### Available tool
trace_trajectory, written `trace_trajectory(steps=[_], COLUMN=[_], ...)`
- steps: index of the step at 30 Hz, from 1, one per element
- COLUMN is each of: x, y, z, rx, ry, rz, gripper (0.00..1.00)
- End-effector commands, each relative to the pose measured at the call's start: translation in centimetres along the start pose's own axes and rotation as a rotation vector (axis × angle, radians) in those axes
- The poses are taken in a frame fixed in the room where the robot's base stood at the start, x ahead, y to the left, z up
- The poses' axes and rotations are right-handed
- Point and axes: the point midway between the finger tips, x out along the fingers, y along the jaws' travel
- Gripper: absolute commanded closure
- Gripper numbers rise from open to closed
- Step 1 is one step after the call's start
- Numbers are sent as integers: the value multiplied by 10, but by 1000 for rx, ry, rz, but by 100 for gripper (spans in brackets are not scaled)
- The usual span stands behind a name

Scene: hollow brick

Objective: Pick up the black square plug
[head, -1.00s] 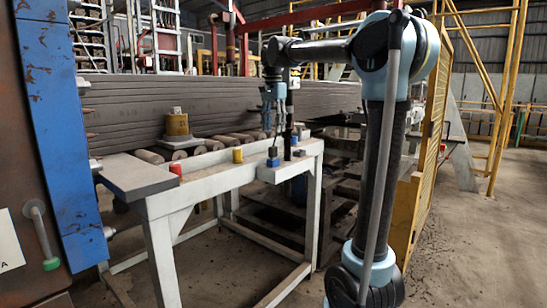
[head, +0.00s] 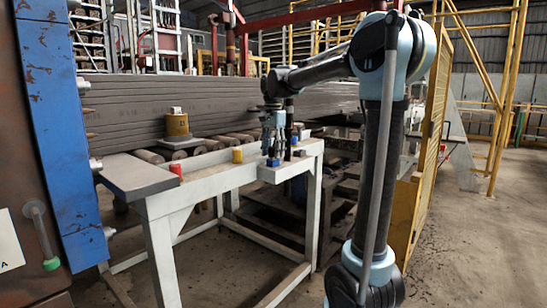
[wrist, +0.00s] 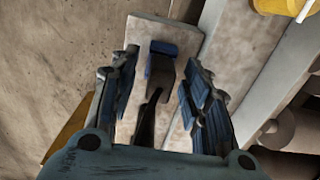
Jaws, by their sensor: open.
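A dark upright piece (head: 289,148), which looks like the black square plug, stands at the right end of a small pale board at the bench edge. In the wrist view a narrow dark shape (wrist: 149,118) shows between the fingers; its outline is unclear. A blue plug (wrist: 163,48) sits farther along the pale board (wrist: 140,32), past the fingertips. My gripper (head: 272,150) is pointing down low over the board, close to the blue plug and just left of the dark piece. Its fingers (wrist: 156,88) are spread, with no visible grip on anything.
A yellow cylinder (head: 237,155) and a red one (head: 176,170) stand along the white bench (head: 215,178). A brass weight-like block (head: 177,124) sits on a plate behind, by the rollers. A long stack of grey boards (head: 180,95) closes the back.

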Motion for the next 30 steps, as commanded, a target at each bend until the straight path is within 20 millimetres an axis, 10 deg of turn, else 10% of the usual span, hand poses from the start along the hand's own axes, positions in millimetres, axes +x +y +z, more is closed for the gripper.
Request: trace_trajectory(steps=[5,11,30], x=[0,0,-28], y=[0,0,0], z=[0,0,0], rx=[0,0,0], ry=[0,0,0], rz=[0,0,0], gripper=[57,100,100])
